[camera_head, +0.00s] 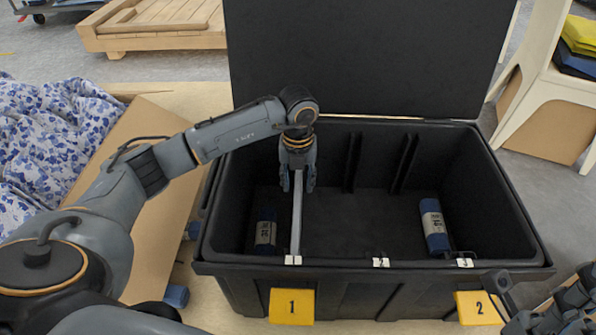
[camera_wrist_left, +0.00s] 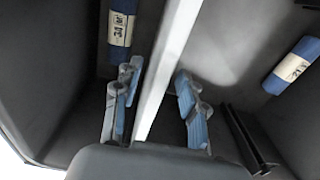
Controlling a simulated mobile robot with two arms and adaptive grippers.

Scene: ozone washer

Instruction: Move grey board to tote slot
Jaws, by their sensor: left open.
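The grey board (camera_head: 297,215) stands on edge inside the black tote (camera_head: 225,268), on its left side, seen as a thin upright strip running front to back. Its front end is near a white clip on the tote's front rim. In the left wrist view the board (camera_wrist_left: 168,65) runs between the two fingers. My left gripper (camera_head: 298,185) points down into the tote at the board's rear part, open, with one finger on each side of the board. It also shows in the left wrist view (camera_wrist_left: 155,110). My right gripper (camera_head: 570,310) is partly visible at the lower right corner; its jaws are unclear.
A blue roll (camera_head: 265,235) lies left of the board and another blue roll (camera_head: 434,226) at the tote's right. Black dividers (camera_head: 403,163) stand at the back wall. The open lid (camera_head: 370,55) rises behind. The tote's middle floor is clear.

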